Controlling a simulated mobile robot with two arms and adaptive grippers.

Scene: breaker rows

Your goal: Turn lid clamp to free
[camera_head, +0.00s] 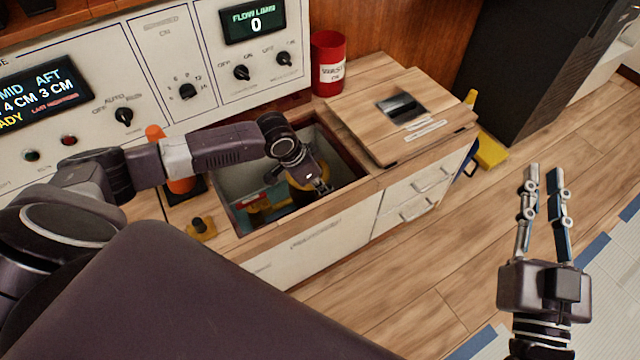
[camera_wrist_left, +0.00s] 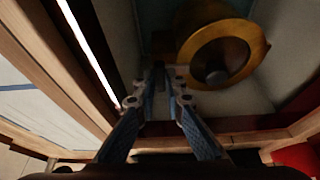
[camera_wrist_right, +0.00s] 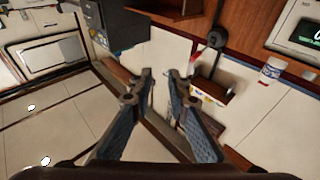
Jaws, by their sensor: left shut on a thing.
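An open compartment (camera_head: 230,192) is set in the wooden counter. My left gripper (camera_head: 322,188) reaches down into it. In the left wrist view a brass ringed fitting (camera_wrist_left: 222,55) with a dark centre sits inside the compartment. My left fingertips (camera_wrist_left: 168,88) are close together at its left edge, shut on a small part mostly hidden between them; I cannot tell whether this is the lid clamp. A small yellow piece with a dark knob (camera_head: 201,227) sits on the counter's front left edge. My right gripper (camera_head: 543,180) is open and empty above the floor.
A wooden lid (camera_head: 365,130) with a dark inset lies to the right of the compartment. A red can (camera_head: 328,65) stands behind it. An orange object (camera_head: 178,182) stands left of the opening. A control panel (camera_head: 190,50) backs the counter.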

